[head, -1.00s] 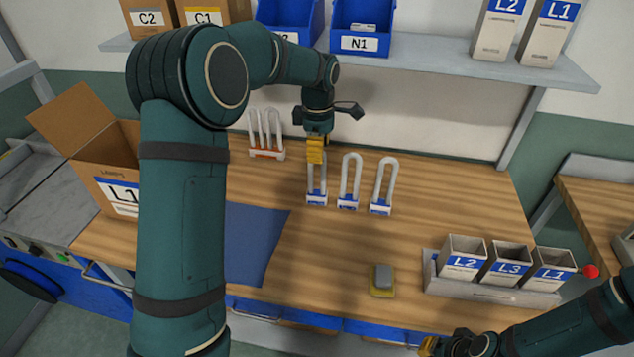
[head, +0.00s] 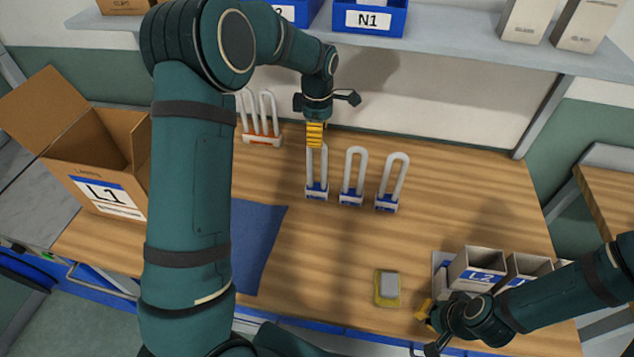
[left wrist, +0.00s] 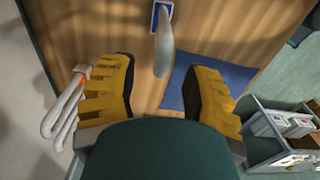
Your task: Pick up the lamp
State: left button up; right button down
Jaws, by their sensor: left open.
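Three white U-shaped lamps with blue-and-white bases stand upright in a row: a left lamp (head: 317,182), a middle lamp (head: 353,180) and a right lamp (head: 392,182). My left gripper (head: 315,137) points down at the top of the left lamp and hides its upper bend.
Orange-based lamps (head: 262,118) stand behind on the left. A shelf (head: 450,48) runs above the back.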

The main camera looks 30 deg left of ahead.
pick_arm(q)
notch_tip(320, 180, down, 7)
jog(key=shift+s, duration=0.15)
dwell(0.4)
grip_shut()
